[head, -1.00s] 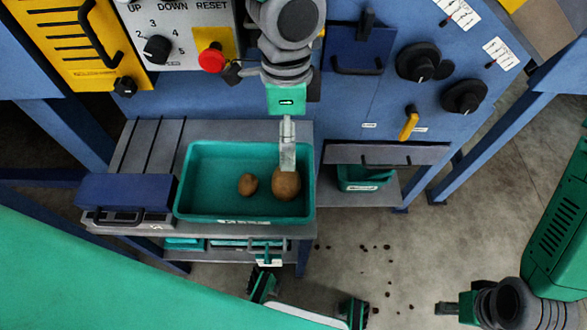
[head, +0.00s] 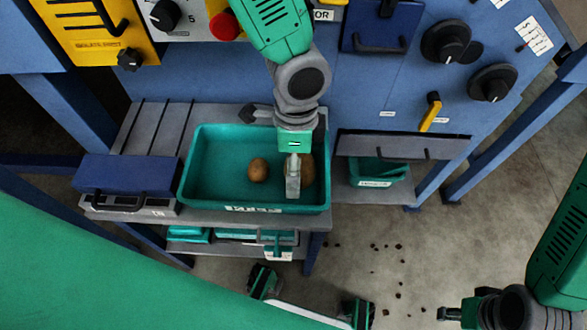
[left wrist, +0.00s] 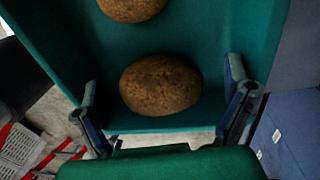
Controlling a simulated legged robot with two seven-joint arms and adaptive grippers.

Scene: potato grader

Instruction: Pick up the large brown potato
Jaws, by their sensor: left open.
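The large brown potato (head: 308,172) lies at the right end of the green tray (head: 217,200). In the head view my left gripper (head: 293,178) is over it and hides its left part. In the left wrist view the large potato (left wrist: 160,85) lies between the two spread fingers of my left gripper (left wrist: 162,112), which is open, and a gap shows on each side. The smaller potato (head: 259,169) lies to its left in the tray; a potato at the top edge of the wrist view (left wrist: 132,6) is partly cut off. My right gripper (head: 450,313) is at the bottom right, far from the tray; its jaws are unclear.
The tray stands on a grey shelf (head: 150,135) against the blue machine panel with knobs (head: 446,42). A blue box with a handle (head: 125,174) is left of the tray. Another green tray (head: 378,172) is at the right. Dark crumbs lie on the floor (head: 350,255).

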